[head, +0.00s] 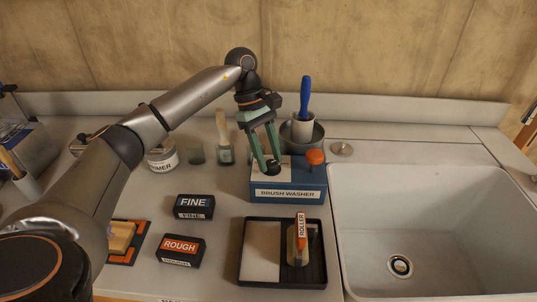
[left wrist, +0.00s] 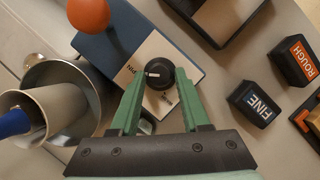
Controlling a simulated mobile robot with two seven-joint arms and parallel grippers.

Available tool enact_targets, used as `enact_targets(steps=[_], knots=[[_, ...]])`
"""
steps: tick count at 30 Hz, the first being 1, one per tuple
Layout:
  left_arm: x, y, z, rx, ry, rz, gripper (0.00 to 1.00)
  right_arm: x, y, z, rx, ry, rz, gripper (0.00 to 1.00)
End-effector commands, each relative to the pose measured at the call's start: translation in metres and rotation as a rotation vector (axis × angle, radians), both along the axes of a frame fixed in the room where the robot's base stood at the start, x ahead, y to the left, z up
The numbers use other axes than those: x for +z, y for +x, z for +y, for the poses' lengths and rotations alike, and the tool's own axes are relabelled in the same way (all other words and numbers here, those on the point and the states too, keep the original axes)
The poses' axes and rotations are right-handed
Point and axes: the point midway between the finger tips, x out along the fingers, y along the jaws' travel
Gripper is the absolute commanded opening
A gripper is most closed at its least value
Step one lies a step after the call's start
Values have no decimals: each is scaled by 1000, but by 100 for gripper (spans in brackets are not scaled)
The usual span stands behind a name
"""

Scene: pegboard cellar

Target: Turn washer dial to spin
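The brush washer (head: 289,195) is a blue box with a pale labelled top, next to the sink. Its black round dial (head: 272,168) also shows in the left wrist view (left wrist: 160,73). The dial's white mark points left in that view, roughly towards small lettering partly hidden by a finger. My left gripper (head: 270,164) is down at the dial, with one green finger on each side of it. In the left wrist view the fingertips of my gripper (left wrist: 160,76) appear to touch the dial's sides. My right gripper is out of view.
An orange ball knob (head: 314,157) stands on the washer, right of the dial. Behind is a metal pot with a white cup (head: 303,128) and blue handle. A black roller tray (head: 284,280) lies in front. The sink (head: 440,235) is at right; FINE and ROUGH blocks (head: 194,207) are left.

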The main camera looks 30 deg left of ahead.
Motion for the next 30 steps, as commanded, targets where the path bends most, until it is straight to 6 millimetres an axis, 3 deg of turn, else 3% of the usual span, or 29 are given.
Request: enact_targets(steps=[5, 16, 30], knots=[[0, 0, 0, 1, 0, 0, 67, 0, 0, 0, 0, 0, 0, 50], [9, 1, 4, 3, 1, -2, 67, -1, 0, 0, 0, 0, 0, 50], [97, 9, 38, 4, -2, -4, 67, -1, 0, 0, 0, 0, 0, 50]])
